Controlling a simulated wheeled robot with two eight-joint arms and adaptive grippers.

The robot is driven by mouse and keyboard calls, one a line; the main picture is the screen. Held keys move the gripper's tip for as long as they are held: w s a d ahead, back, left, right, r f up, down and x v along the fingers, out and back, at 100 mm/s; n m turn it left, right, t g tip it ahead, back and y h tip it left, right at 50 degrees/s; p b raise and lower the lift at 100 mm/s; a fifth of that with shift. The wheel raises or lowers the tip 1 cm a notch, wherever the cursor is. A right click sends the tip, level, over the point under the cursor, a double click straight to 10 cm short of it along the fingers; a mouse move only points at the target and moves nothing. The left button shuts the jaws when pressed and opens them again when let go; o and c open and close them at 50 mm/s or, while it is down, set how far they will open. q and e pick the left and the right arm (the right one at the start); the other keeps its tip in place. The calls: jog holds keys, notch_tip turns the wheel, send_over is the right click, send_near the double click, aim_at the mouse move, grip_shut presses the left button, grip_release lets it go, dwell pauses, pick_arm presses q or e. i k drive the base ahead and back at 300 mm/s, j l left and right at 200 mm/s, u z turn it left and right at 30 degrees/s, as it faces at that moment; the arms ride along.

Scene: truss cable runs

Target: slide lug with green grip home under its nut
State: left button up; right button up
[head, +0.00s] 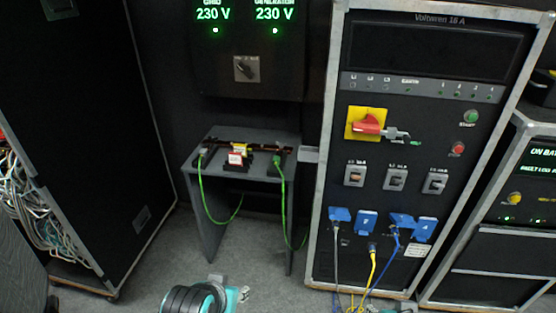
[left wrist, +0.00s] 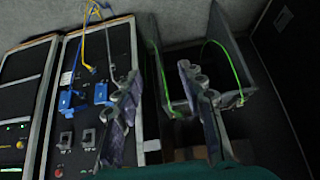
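A grey stand (head: 196,180) carries a dark copper-coloured bar (head: 245,147) along its top. A green cable hangs from each end of the bar. A green grip (head: 278,163) shows at the right end, and a smaller green end (head: 203,153) shows at the left. The lugs and nuts are too small to tell seated from loose. In the left wrist view the stand appears upside down, with a green cable (left wrist: 216,44) arching over it. My left gripper (left wrist: 160,78) is open and empty, with its fingers apart and short of the stand. My right gripper is not in view.
A tall rack with blue connectors (head: 366,222) and a red-yellow switch (head: 367,124) stands right of the stand. A black cabinet (head: 80,130) stands left, with loose white cables (head: 45,225). Carpet (head: 265,285) lies clear before the stand.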

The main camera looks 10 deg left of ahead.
aim_at(277, 159)
jog(key=i+j+z, duration=0.35)
jog(key=i, duration=0.2)
jog(key=i+j+z, duration=0.35)
jog(key=j, duration=0.3)
jog(key=i+j+z, duration=0.35)
jog(key=i+j, duration=0.2)
jog(key=j, duration=0.15)
